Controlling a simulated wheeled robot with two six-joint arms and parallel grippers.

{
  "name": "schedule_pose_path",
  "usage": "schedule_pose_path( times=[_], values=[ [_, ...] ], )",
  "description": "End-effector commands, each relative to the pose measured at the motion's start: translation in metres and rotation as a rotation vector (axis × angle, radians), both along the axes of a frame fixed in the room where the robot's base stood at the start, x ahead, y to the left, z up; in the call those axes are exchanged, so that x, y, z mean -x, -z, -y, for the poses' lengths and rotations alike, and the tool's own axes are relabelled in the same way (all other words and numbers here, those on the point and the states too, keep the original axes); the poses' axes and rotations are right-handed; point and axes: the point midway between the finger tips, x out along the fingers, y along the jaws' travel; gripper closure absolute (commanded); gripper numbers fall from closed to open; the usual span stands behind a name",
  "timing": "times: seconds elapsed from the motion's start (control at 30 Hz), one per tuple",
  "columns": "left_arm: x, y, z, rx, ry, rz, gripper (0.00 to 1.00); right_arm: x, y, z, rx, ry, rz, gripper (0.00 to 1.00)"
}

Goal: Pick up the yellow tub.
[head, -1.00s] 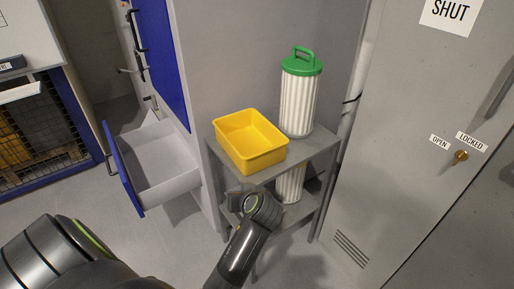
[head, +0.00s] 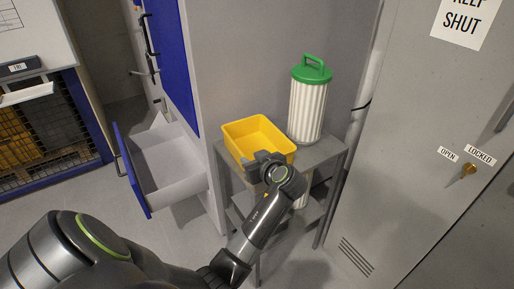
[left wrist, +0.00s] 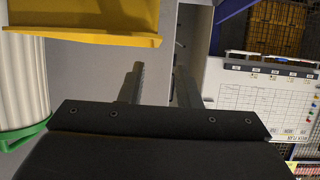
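The yellow tub (head: 258,133) is an open, empty-looking rectangular container on top of a small grey stand (head: 318,152). My left gripper (head: 262,161) is in front of the tub's near side and hides part of its front wall. In the left wrist view the tub (left wrist: 85,22) shows at the upper left, with its rim beside the line of the fingers. The two fingers of the left gripper (left wrist: 160,82) are apart with nothing between them. I cannot tell whether the gripper touches the tub. My right gripper is not in view.
A white ribbed canister with a green lid (head: 308,105) stands behind the tub, to its right. An open drawer with a blue front (head: 133,172) juts out left of the stand. A grey locker door (head: 425,170) is at the right.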

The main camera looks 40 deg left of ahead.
Motion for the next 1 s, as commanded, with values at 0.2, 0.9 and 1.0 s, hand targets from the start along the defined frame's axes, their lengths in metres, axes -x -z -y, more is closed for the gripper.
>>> schedule_pose_path(
  times=[0.2,0.9,1.0],
  values=[
    [-0.017,0.014,-0.036,-0.003,-0.002,-0.003,0.70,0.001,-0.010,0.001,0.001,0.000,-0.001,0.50],
    [-0.051,0.035,-0.086,0.000,0.000,-0.003,0.70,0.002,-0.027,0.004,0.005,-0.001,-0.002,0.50],
    [-0.053,0.037,-0.090,0.000,0.001,-0.002,0.70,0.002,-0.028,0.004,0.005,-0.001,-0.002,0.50]
  ],
)
